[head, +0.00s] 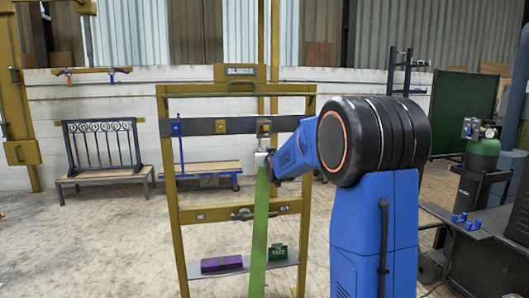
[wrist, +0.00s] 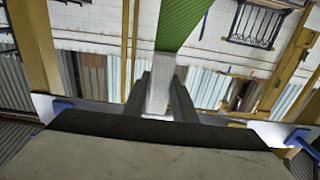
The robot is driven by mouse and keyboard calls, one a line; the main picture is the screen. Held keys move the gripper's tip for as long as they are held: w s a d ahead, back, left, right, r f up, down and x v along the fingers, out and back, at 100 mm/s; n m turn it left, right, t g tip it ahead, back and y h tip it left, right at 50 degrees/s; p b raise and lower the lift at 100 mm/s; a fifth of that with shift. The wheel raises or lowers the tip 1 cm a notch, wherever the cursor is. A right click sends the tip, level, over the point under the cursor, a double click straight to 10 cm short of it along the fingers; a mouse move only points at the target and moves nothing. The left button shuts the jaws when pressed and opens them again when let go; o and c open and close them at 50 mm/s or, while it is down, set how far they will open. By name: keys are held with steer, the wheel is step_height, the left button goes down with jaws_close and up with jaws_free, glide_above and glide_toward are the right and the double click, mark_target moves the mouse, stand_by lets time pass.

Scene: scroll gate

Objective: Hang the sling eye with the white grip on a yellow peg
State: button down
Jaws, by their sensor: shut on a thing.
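My gripper (head: 262,157) is shut on the white grip (wrist: 158,98) of a green sling, in front of the yellow frame's dark crossbar. The green webbing (head: 260,230) hangs from the grip past the frame's lower shelf; it also shows at the top of the wrist view (wrist: 182,22). A yellow peg (head: 221,127) stands on the crossbar, left of my gripper. A blue peg (head: 176,128) is at the crossbar's left end. My arm hides the crossbar's right part.
The yellow frame (head: 172,200) has a lower rail with a handle (head: 242,213). Its shelf (head: 226,268) carries a purple block (head: 221,264) and a green block (head: 277,253). A bench (head: 103,150) stands behind left; a green cylinder (head: 483,153) is at right. Floor left of the frame is clear.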

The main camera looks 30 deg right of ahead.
stand_by(0.4)
steer(key=c, duration=1.1)
jaws_free()
steer(key=shift+f, duration=5.75)
steer(key=shift+v, duration=5.5)
